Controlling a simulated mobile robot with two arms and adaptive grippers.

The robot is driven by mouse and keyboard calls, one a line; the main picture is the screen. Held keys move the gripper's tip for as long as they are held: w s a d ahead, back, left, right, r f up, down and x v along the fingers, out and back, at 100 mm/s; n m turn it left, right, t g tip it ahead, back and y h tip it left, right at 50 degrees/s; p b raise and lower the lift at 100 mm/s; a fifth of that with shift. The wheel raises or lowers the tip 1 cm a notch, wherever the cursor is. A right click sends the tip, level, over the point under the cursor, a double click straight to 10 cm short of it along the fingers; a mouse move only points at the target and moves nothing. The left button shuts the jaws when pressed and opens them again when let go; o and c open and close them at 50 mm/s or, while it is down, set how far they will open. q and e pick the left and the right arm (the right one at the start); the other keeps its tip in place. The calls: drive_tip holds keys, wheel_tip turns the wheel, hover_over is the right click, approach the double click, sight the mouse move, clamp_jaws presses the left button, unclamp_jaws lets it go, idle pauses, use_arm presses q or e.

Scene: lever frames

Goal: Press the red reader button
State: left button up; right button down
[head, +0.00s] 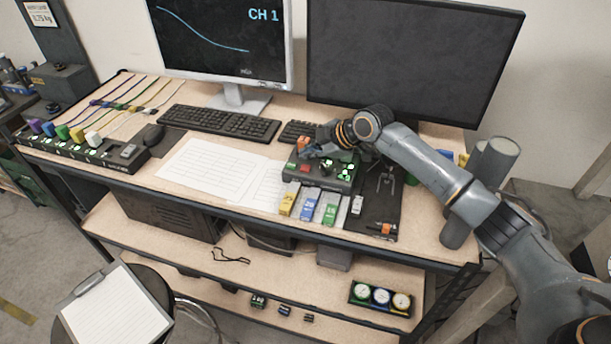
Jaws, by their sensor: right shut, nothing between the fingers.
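The reader (334,183) is a dark box with lit green marks, near the front of the bench below the right monitor. A small red button (305,168) shows on its left part. A raised orange-red piece (303,144) stands at its back left. My right gripper (310,153) is shut and empty, low over the back left of the reader, just behind the red button. I cannot tell whether its tips touch the reader. The gripper and its wrist hide part of the reader's back. My left gripper is not in view.
Yellow, blue, green and white tagged pieces (309,209) lie in front of the reader. A dark mat (381,209) with a small tool is to its right. Two keyboards (219,122) and monitors (415,60) stand behind. Paper sheets (207,167) lie left.

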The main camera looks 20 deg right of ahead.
sight(308, 169)
drive_tip(key=shift+f, duration=0.9)
drive_tip(key=shift+f+b, duration=0.15)
drive_tip(key=shift+b, duration=0.15)
idle(0.5)
drive_tip(key=shift+f, duration=0.3)
drive_tip(key=shift+f+b, duration=0.35)
drive_tip(key=shift+f, duration=0.05)
idle(0.5)
idle(0.4)
drive_tip(key=shift+r+p, duration=0.7)
drive_tip(key=shift+r, duration=0.15)
wheel_tip(308, 169, up, 5)
drive_tip(key=p, duration=0.4)
